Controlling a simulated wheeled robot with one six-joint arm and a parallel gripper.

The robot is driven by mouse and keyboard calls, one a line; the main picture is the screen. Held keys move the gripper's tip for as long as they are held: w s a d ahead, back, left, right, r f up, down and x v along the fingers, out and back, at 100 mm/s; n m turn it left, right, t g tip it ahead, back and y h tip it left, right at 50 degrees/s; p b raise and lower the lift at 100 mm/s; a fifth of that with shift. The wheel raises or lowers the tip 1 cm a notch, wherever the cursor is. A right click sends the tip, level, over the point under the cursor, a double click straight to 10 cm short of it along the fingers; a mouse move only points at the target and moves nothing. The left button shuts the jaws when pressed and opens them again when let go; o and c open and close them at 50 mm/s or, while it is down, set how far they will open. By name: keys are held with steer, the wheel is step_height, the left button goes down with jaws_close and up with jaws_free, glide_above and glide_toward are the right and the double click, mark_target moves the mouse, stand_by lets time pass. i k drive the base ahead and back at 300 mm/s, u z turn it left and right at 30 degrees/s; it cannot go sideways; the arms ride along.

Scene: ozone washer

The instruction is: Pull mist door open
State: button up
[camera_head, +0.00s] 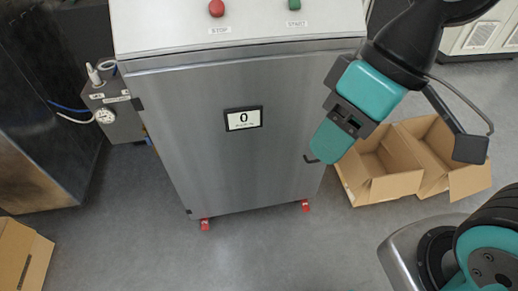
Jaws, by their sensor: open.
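The mist door (215,160) is the grey metal front panel of a cabinet in the middle of the view, with a small "0" display on it. It looks shut, with hinges on its left edge. A small dark handle (310,159) sticks out near its lower right edge. My gripper (325,148) reaches in from the upper right, its teal fingertip close beside the handle. It is open. The finger hides part of the handle, so I cannot tell whether they touch.
The cabinet top (240,35) carries a red STOP button (216,8) and a green START button (294,5). Open cardboard boxes (395,188) stand on the floor right of the cabinet. A gauge unit (106,116) is at left. The floor in front is clear.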

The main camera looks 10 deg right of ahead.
mark_target(231, 136)
steer(key=z, duration=1.3)
steer(key=k, duration=0.4)
steer(key=u, duration=1.05)
